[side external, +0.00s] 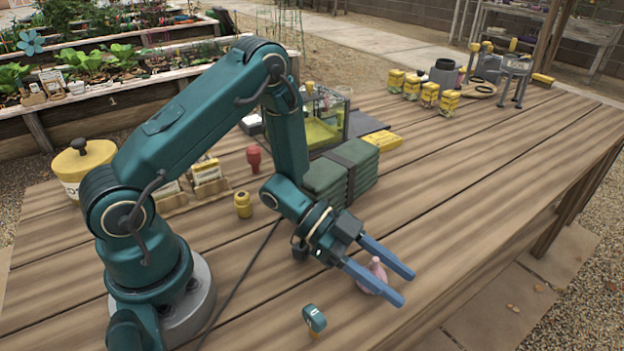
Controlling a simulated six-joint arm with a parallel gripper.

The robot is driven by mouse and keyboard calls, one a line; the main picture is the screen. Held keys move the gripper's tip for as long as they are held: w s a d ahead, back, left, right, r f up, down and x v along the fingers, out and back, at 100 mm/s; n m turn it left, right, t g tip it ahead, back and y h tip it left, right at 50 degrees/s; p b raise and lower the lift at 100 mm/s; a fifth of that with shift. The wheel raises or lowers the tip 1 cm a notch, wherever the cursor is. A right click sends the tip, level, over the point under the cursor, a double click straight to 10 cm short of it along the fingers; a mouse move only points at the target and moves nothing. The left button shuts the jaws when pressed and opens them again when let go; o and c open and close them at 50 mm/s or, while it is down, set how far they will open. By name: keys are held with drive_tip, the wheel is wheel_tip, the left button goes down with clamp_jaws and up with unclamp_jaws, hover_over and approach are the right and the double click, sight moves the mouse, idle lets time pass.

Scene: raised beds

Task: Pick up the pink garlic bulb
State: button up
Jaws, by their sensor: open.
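The pink garlic bulb (376,274) lies on the wooden table near its front edge. My gripper (408,288) is open, with its two blue fingers low over the table. The bulb shows between the fingers, and the nearer finger hides part of its lower side. I cannot tell whether either finger touches it.
A small teal-topped object (314,319) stands on the table (480,190) close to my gripper. Folded dark green cloths (341,172) lie behind it. A yellow bottle (243,204) and a red object (254,157) stand further left. The table to the right is clear.

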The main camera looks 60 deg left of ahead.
clamp_jaws()
drive_tip(key=shift+f, duration=0.1)
